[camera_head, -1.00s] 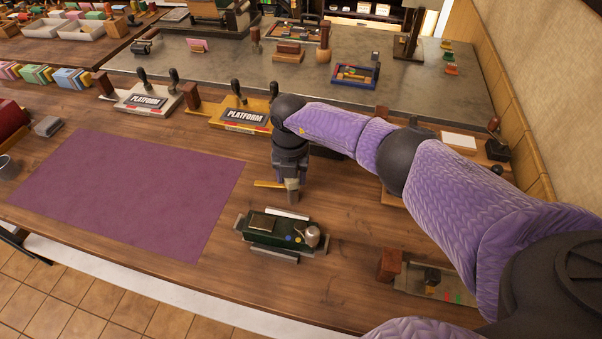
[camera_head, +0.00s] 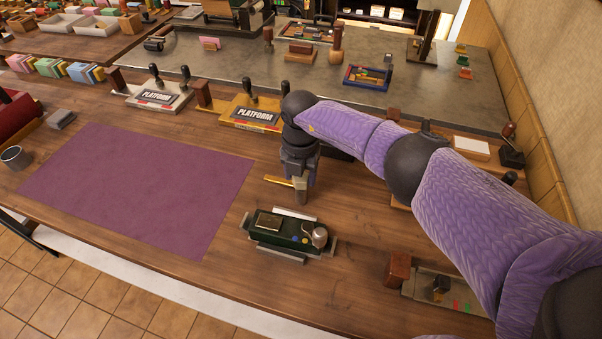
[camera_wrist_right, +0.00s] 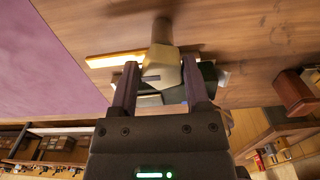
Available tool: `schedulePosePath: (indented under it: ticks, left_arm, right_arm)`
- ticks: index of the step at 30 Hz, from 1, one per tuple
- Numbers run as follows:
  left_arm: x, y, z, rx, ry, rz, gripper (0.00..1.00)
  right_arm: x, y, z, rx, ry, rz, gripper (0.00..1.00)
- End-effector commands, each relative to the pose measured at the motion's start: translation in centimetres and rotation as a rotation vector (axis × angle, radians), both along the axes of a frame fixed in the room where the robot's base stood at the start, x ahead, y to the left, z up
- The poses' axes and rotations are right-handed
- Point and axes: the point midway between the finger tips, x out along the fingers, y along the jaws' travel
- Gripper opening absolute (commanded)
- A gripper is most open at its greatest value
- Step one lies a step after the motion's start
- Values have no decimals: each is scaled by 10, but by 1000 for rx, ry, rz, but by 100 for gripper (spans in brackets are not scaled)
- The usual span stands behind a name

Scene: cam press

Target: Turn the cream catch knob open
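The dark green fixture (camera_head: 275,238) lies on the wooden table below my right gripper in the head view. A pale, cream-looking knob (camera_head: 320,236) stands on its right end. My right gripper (camera_head: 299,181) points down just beyond the fixture, apart from the knob. In the right wrist view its fingers (camera_wrist_right: 160,78) flank a beige piece (camera_wrist_right: 163,66) with a round, brownish lower end, and look closed on it. A yellow bar (camera_head: 280,183) juts left beside this piece; I cannot tell whether they are joined. The fixture is mostly hidden behind the fingers there. My left gripper is out of view.
A purple mat (camera_head: 135,190) covers the table to the left. Platform presses (camera_head: 256,114) with dark handles stand behind. A brown block (camera_head: 398,268) and tray (camera_head: 440,288) lie at the right. Bare wood surrounds the green fixture.

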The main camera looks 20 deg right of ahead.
Motion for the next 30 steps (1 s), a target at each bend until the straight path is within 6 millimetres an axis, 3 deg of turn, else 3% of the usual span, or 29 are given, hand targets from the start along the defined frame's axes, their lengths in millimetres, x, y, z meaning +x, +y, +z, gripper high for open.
schedulePosePath:
  ticks: [1,3,4,12,14,22,26,30]
  left_arm:
    - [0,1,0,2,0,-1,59]
    - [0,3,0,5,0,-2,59]
    - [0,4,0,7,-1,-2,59]
    - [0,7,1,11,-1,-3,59]
    - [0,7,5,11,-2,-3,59]
    - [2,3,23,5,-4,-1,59]
    - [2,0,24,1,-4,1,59]
    - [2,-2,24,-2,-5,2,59]
  right_arm:
    - [0,0,0,1,1,0,73]
    - [0,0,0,0,1,1,88]
    - [-1,0,-1,0,2,1,89]
    - [-1,0,1,0,4,3,89]
    - [0,0,10,0,1,3,89]
    - [0,0,78,1,-1,4,89]
    - [-1,0,95,0,1,2,89]
    - [-1,0,99,0,3,1,89]
